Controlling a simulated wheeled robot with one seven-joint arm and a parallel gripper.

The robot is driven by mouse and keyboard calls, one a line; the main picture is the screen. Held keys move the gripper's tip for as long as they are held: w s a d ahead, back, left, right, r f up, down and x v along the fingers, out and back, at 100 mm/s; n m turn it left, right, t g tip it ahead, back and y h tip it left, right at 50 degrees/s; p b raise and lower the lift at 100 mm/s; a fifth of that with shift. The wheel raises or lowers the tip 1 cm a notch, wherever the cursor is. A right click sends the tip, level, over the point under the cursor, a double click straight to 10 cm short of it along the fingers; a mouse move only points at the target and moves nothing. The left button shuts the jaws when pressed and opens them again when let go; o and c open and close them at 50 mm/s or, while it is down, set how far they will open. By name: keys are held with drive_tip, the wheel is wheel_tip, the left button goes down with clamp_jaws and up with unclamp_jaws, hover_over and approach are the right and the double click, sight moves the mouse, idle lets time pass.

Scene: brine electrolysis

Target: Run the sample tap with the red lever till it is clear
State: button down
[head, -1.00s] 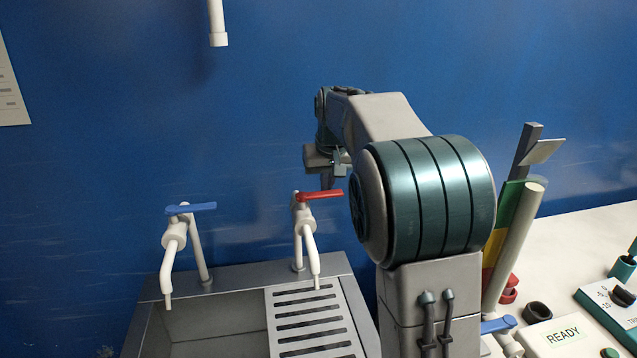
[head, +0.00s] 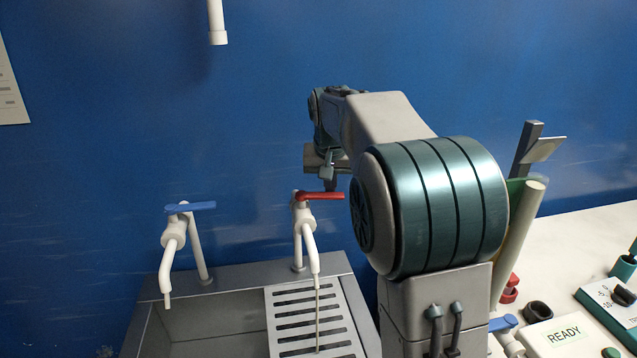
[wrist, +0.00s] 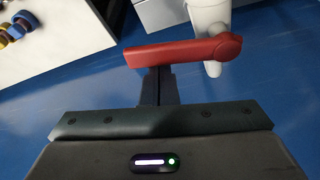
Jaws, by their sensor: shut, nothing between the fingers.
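The red lever (head: 322,196) sits on top of a white tap (head: 305,222) at the right of the sink and points right. A thin brownish-grey stream (head: 318,320) runs from the tap's spout onto the slotted drain grate (head: 275,325). My gripper (head: 330,184) is beside the lever's outer part, partly hidden by my arm. In the wrist view the red lever (wrist: 180,52) crosses just beyond the tips of my shut, empty gripper (wrist: 158,72). I cannot tell whether they touch.
A second white tap with a blue lever (head: 190,208) stands left on the same sink (head: 190,335). A white pipe (head: 217,25) hangs above. A bench at right holds a READY panel (head: 562,336) and other equipment.

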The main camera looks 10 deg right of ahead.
drive_tip(key=s+m, duration=0.1)
drive_tip(key=s+m+h, duration=0.1)
drive_tip(key=m, duration=0.1)
drive_tip(key=s+m+b, duration=0.1)
drive_tip(key=m, duration=0.1)
drive_tip(key=shift+s+a+g+h, duration=0.15)
drive_tip(key=shift+a+g+h, duration=0.15)
drive_tip(key=shift+a+g, duration=0.1)
drive_tip(key=m, duration=0.1)
drive_tip(key=s+a+m, duration=0.1)
drive_tip(key=s+m, duration=0.1)
drive_tip(key=m, duration=0.1)
drive_tip(key=shift+a+g+h, duration=0.25)
drive_tip(key=shift+g+h, duration=0.05)
drive_tip(key=shift+g, duration=0.1)
drive_tip(key=shift+s+a+b, duration=0.1)
drive_tip(key=shift+b, duration=0.2)
drive_tip(key=p, duration=0.1)
approach(331, 197)
drive_tip(key=s+a+r, duration=0.1)
drive_tip(key=a+r, duration=0.2)
drive_tip(key=r, duration=0.2)
drive_tip(key=shift+s+a, duration=0.35)
idle(4.7)
